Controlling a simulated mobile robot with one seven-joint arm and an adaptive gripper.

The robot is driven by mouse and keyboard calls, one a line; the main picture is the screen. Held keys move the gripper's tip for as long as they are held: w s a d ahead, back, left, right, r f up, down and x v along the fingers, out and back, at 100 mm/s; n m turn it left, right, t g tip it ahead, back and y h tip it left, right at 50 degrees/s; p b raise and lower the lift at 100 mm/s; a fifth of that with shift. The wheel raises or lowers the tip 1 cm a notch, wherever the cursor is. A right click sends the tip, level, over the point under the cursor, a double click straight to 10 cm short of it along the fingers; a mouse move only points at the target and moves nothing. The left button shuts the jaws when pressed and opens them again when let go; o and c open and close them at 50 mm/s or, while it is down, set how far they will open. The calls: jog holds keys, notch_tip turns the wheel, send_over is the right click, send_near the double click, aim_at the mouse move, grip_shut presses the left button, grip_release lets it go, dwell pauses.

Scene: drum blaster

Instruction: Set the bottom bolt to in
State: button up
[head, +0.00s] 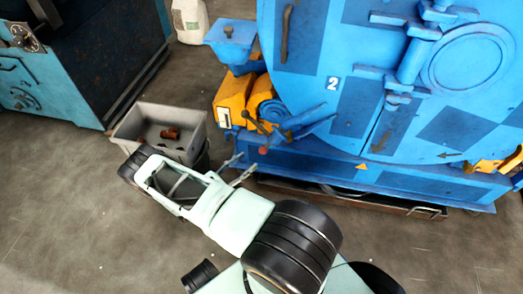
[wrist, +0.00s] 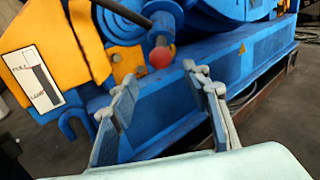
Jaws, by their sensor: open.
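The blue drum blaster (head: 345,95) fills the upper right of the head view. I cannot tell for certain which part is the bottom bolt. A lever with a red knob (wrist: 161,57) sticks out at the machine's lower left corner. The same red knob shows in the head view (head: 263,150). My gripper (wrist: 160,80) is open and empty, its fingers apart on either side below the knob, in front of the blue base (wrist: 175,105). It shows in the head view (head: 239,168) too.
A grey bin (head: 193,120) with brown pieces in it stands left of my gripper. Yellow housings (head: 233,97) stick out at the machine's left side. A blue machine (head: 85,60) stands at far left. Open grey floor (head: 60,225) lies at the lower left.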

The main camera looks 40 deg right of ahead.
aim_at(263, 150)
jog(key=d, duration=0.3)
jog(key=d+b, duration=0.1)
jog(key=d, duration=0.2)
jog(key=w+d, duration=0.1)
jog(key=d, duration=0.2)
jog(key=shift+d, duration=0.15)
grip_shut()
